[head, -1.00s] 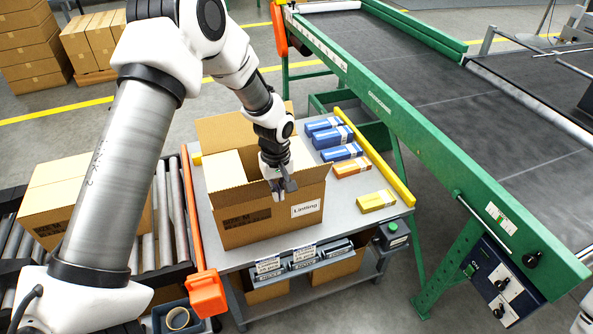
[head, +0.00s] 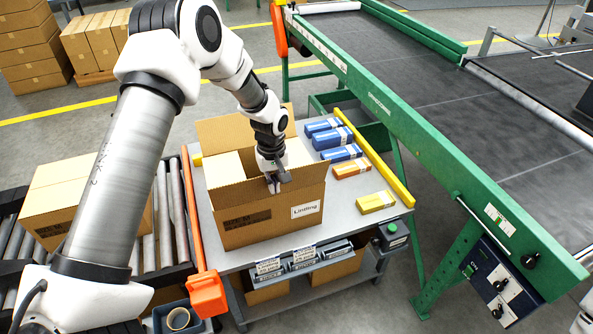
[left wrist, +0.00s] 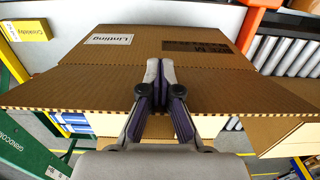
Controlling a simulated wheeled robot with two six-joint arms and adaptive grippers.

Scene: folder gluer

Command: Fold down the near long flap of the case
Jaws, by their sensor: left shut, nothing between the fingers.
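The case (head: 270,222) is an open brown carton on the table, with a white "Linding" label (left wrist: 110,39) on its near wall. Its near long flap (head: 230,194) stands up from that wall. In the left wrist view the flap (left wrist: 85,85) is a wide brown panel beyond the crease, with its free edge towards the camera. My left gripper (head: 273,186) is shut and empty, with its fingertips at the outer face of the near flap (left wrist: 155,68); contact cannot be told. The far flap (head: 240,128) stands up. My right gripper is out of view.
Blue cartons (head: 332,138) and a yellow carton (head: 376,202) lie right of the case on the table (head: 345,215). A yellow rail (head: 375,155) and the green conveyor (head: 430,120) are beyond. An orange-ended bar (head: 207,292) and rollers (head: 165,230) are at left.

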